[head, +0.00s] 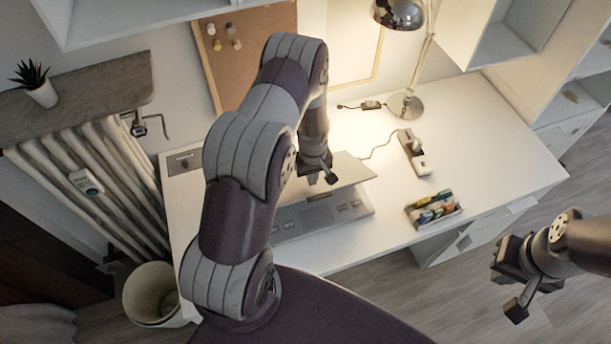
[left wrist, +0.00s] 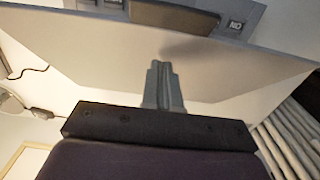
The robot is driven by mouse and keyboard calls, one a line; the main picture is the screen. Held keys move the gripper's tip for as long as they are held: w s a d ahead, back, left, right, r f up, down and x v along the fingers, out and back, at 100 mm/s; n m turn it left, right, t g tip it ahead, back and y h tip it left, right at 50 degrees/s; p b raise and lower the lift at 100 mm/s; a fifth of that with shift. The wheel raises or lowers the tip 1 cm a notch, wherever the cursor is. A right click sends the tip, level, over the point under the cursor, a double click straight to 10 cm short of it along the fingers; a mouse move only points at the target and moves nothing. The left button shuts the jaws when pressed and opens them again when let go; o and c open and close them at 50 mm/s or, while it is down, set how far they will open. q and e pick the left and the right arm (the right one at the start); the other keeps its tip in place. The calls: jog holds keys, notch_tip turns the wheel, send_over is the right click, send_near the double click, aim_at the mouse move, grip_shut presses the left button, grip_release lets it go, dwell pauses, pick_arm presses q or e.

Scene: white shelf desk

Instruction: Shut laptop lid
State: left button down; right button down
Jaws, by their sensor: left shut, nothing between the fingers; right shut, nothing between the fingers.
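The laptop stands on the white desk, partly hidden behind my left arm in the head view. Its grey base (head: 350,212) lies flat near the front edge. Its lid (head: 348,172) is tilted over the base, partly lowered, with a gap between them. In the left wrist view the lid (left wrist: 225,62) spans the picture as a broad grey panel. My left gripper (head: 330,178) is shut and empty, at the lid; it also shows over the lid in the left wrist view (left wrist: 162,68). I cannot tell whether it touches. My right gripper (head: 507,290) is shut and empty, off the desk at the right.
A power strip (head: 413,155) and a tray of small coloured items (head: 433,209) sit right of the laptop. A desk lamp (head: 405,104) stands at the back. The desk's right part (head: 510,150) is clear. A bin (head: 155,293) and radiator (head: 100,175) are at left.

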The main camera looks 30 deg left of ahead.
pick_arm(q)
jog(key=shift+f, duration=0.15)
pick_arm(e)
jog(key=shift+f, duration=0.15)
